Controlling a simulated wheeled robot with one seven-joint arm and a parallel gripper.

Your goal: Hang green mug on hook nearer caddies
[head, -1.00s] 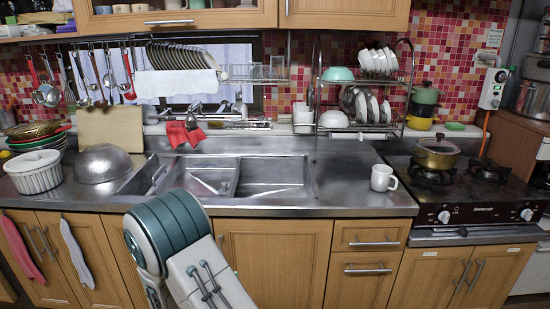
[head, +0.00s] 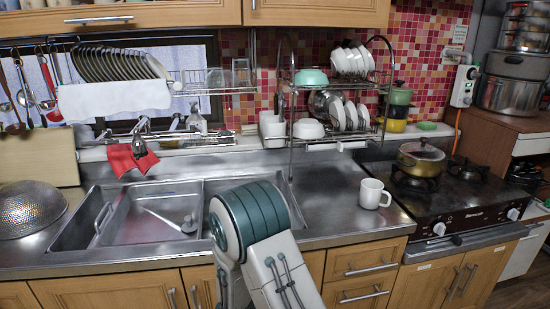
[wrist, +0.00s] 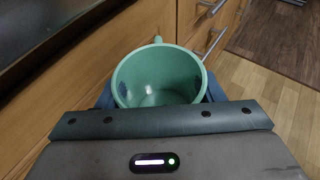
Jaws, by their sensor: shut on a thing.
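The green mug (wrist: 158,80) is in the wrist view, its open mouth facing the camera and its handle on the far side. My gripper (wrist: 158,94) is shut on it, with a blue-grey finger at each side. The mug is in front of the wooden cabinet fronts. The head view shows part of my arm, but neither the gripper nor the green mug. The utensil rail shows at the left edge, with several ladles (head: 44,100) hanging from it. White caddies (head: 272,128) are beside the dish rack. I cannot make out an empty hook.
A white mug (head: 373,194) stands on the counter right of the sink (head: 150,215). A dish rack (head: 340,140) stands behind it. A pot (head: 421,158) is on the stove. A metal colander (head: 30,207) is at the left. The counter around the white mug is clear.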

